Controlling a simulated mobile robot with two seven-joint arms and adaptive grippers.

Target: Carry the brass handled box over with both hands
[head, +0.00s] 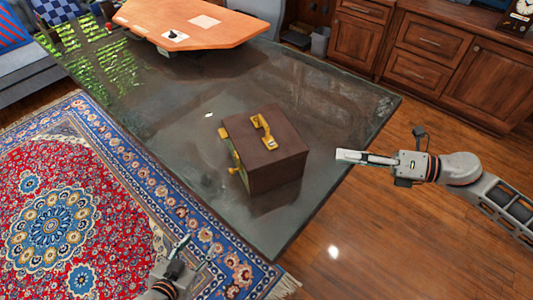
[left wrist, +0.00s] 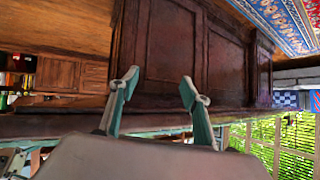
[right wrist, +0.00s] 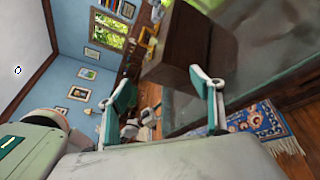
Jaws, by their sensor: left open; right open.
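The dark brown box (head: 275,165) stands on the dark glossy tabletop (head: 180,165). A brass handle (head: 263,132) lies on its lid, and more brass fittings show on its left side. My left gripper (head: 193,252) is low in the head view, below and left of the box, open and apart from it. My right gripper (head: 345,156) is right of the box, beyond the table's right edge, open and empty. In the right wrist view the box (right wrist: 190,45) shows past my open fingers. The left wrist view shows open, empty fingers before dark wood panels; the box is not seen there.
An orange-brown wooden top (head: 190,22) is at the back. Wood cabinets (head: 430,55) line the right rear, with a grey bin (head: 320,41) beside them. A patterned rug (head: 75,200) covers the floor at left, near a sofa (head: 20,65). Tabletop around the box is mostly clear.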

